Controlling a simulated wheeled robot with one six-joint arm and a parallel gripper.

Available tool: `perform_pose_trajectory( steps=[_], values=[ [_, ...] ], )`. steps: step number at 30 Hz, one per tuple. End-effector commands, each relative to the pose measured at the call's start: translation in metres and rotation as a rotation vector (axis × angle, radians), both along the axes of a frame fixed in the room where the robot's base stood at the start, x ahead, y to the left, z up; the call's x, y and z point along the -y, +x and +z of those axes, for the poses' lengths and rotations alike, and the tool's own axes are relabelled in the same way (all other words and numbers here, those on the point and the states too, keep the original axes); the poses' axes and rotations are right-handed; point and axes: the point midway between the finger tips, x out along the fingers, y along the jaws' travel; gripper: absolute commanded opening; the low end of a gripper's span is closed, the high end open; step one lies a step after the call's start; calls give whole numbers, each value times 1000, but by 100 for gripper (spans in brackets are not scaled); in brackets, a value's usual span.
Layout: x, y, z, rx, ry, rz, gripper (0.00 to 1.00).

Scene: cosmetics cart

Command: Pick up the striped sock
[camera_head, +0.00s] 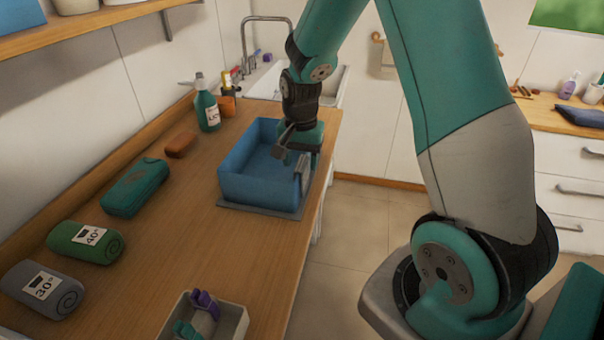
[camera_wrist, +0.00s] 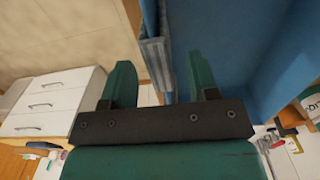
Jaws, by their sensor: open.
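A grey striped cloth, which looks like the striped sock (camera_head: 303,167), hangs over the right wall of the blue bin (camera_head: 245,187). In the wrist view the sock (camera_wrist: 154,52) drapes over the bin's edge, its folds running lengthwise. My gripper (camera_head: 296,150) is at the bin's right wall, pointing down. In the wrist view its two green fingers (camera_wrist: 160,72) are apart, one on each side of the sock and bin wall. The right finger is on the bin's inner side, the left one outside. I cannot tell whether either finger touches the cloth.
The bin stands on a grey mat (camera_head: 262,212) at the wooden counter's right edge. A spray bottle (camera_head: 207,108), brown block (camera_head: 180,145), teal case (camera_head: 135,187) and two labelled rolls (camera_head: 85,242) line the left. A small tray (camera_head: 238,322) with clips is in front. Mid-counter is clear.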

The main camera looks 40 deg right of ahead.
Motion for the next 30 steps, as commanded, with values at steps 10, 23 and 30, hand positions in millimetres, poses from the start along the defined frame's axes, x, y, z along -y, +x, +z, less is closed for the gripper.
perform_pose_trajectory(
  steps=[10,23,30],
  values=[
    [3,1,-37,-1,0,0,54],
    [2,1,-37,-1,0,1,1],
    [2,1,-37,-1,0,1,1]
  ],
)
